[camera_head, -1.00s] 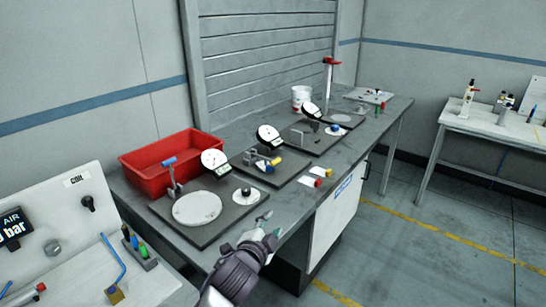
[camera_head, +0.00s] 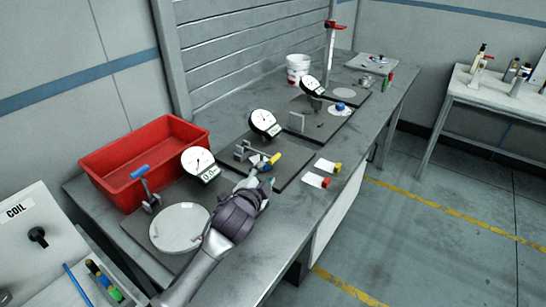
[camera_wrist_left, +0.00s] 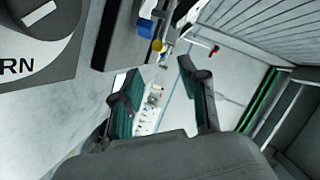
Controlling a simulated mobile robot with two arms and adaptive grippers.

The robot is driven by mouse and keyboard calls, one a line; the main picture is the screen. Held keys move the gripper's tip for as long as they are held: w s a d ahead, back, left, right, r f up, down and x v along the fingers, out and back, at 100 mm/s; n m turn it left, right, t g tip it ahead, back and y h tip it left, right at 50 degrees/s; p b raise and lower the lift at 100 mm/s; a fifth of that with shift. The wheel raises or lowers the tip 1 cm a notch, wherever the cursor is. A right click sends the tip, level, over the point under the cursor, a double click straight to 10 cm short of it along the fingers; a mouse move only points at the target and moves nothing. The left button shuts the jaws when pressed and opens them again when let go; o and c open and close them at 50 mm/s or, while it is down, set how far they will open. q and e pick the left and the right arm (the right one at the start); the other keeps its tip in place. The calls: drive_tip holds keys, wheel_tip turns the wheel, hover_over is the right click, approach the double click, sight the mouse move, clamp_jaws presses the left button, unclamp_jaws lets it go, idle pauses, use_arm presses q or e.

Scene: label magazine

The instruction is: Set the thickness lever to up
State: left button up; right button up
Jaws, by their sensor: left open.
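Several dial-gauge stations stand on the grey bench. The middle station has a lever with a yellow handle (camera_head: 275,160) and a blue part beside it; a yellow end also shows in the left wrist view (camera_wrist_left: 157,46). The near station has a lever with a blue handle (camera_head: 139,171), tilted upward. I cannot read which lever is marked thickness. My left gripper (camera_head: 259,182) is open and empty by the front of the middle station, just short of the yellow handle. Its two fingers stand apart in the left wrist view (camera_wrist_left: 160,93). My right gripper is not in view.
A red bin (camera_head: 145,158) stands at the back left. A round plate (camera_head: 178,228) lies on the near station, partly behind my arm. Small cards with red and yellow ends (camera_head: 318,180) lie right of the gripper. A knob dial (camera_wrist_left: 35,25) fills the wrist view's upper left.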

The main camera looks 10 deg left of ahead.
sight(272, 163)
use_arm(q)
drive_tip(key=x, duration=0.4)
drive_tip(key=shift+w+a+f, duration=0.1)
drive_tip(key=shift+w, duration=0.05)
drive_tip(key=x, duration=0.5)
drive_tip(key=shift+w+f, duration=0.2)
drive_tip(key=shift+w, duration=0.45)
clamp_jaws()
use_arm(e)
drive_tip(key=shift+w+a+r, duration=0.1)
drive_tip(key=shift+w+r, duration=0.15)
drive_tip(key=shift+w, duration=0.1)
